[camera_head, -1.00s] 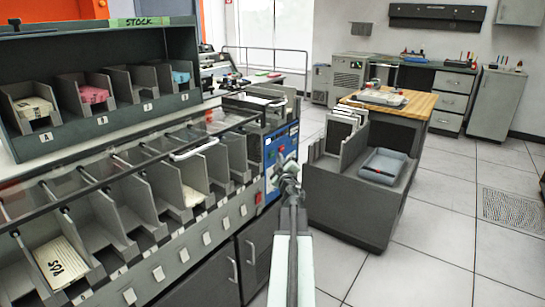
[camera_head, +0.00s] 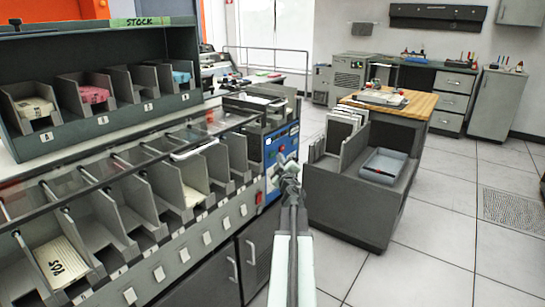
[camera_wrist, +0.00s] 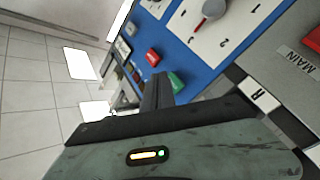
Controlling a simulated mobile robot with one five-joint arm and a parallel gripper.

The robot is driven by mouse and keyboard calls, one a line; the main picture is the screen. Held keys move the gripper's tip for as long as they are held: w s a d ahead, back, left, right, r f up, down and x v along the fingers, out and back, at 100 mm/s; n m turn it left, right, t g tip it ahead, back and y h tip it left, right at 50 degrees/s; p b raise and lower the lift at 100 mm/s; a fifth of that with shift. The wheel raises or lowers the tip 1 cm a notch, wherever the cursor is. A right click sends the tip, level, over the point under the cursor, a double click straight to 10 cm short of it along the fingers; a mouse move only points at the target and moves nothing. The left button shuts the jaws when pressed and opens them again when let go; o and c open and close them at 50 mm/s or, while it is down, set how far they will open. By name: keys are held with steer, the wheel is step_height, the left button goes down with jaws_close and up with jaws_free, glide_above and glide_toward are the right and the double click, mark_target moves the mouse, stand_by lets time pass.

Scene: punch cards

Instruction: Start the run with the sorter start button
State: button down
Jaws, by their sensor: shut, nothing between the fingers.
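The sorter's blue control panel (camera_head: 270,152) is at the right end of the long card sorter in the head view. My gripper (camera_head: 287,165) is in front of its right part and hides some of it. In the wrist view the panel (camera_wrist: 185,40) carries a green button (camera_wrist: 176,82), a red button (camera_wrist: 153,57) and a numbered dial with a red-tipped knob (camera_wrist: 213,8). The shut, empty fingers (camera_wrist: 157,90) appear just left of the green button. I cannot tell whether they touch it.
A red switch (camera_wrist: 313,39) beside the label MAIN is at the wrist view's right edge. The card sorter (camera_head: 150,225) with its open pockets fills the left. A dark cart (camera_head: 350,205) with a grey tray stands close at right. Open tiled floor lies beyond it.

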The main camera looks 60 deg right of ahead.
steer(key=shift+w, duration=0.4)
steer(key=shift+w, duration=0.45)
stand_by(0.8)
steer(key=shift+s, duration=3.4)
